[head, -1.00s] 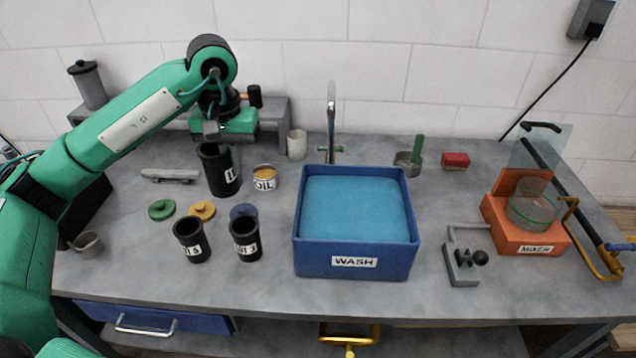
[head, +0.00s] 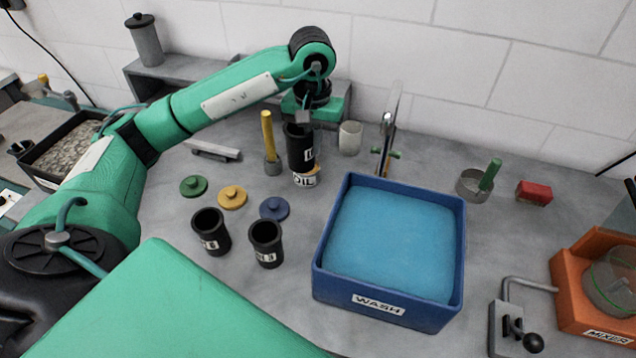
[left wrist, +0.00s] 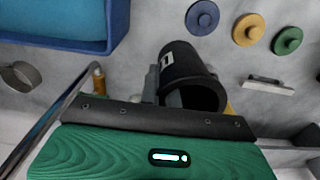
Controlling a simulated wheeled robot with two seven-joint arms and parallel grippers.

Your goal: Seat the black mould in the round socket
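A black mould (head: 300,150) with a white label hangs upright from my left gripper (head: 304,118), in front of the OIL tin. The left wrist view shows the same mould (left wrist: 184,62) at the fingers (left wrist: 160,88), with its open mouth towards the camera. The fingers are shut on its rim, though they are partly hidden. Two more black labelled moulds, a left one (head: 211,232) and a right one (head: 266,244), stand on the bench. I cannot make out a round socket in these views. My right gripper is not in view.
The blue WASH tub (head: 388,311) stands right of the moulds, with a tap (head: 388,135) behind it. The OIL tin (head: 306,179), a yellow-handled brush (head: 268,140) and a white cup (head: 350,138) are close to the held mould. Round lids (head: 232,197) lie in front.

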